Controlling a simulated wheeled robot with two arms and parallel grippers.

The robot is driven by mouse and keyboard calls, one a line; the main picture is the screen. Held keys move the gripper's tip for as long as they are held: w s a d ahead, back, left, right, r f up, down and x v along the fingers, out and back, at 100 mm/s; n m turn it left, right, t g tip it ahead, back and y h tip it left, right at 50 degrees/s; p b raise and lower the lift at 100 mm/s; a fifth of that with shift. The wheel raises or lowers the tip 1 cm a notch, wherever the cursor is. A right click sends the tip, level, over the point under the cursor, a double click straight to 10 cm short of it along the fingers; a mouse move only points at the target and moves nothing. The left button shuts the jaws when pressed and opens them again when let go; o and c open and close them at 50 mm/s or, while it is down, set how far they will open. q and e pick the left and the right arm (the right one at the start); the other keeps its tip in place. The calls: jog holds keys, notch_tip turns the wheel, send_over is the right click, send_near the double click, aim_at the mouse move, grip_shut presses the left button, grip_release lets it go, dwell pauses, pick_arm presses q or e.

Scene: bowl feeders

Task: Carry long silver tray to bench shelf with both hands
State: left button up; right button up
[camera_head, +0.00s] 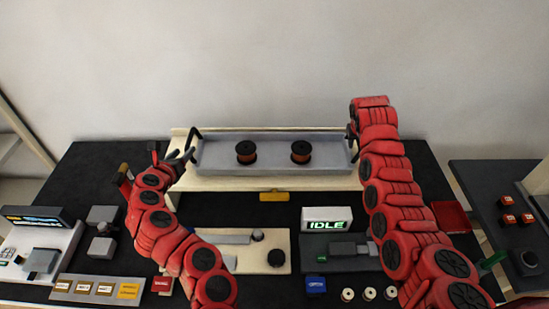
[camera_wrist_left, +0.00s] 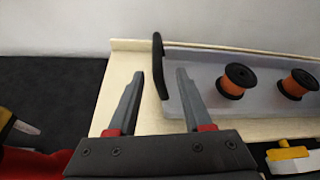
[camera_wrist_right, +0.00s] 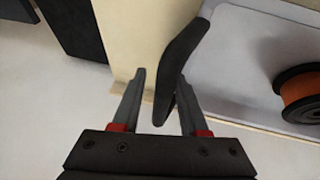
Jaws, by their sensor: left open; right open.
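The long silver tray (camera_head: 273,165) lies on the pale wooden bench shelf (camera_head: 240,184) at the back of the bench, with two dark spools of copper-coloured wire (camera_head: 246,152) (camera_head: 301,152) in it. It has a black handle at each end.
Below the shelf stand a lit IDLE sign (camera_head: 327,220), a pale board (camera_head: 262,265) with a knob, and several small blocks and parts. A dark side table (camera_head: 490,190) with red pieces stands at the right. A plain wall is behind the shelf.

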jog(key=v, duration=1.2)
jog(key=shift+f, duration=0.1)
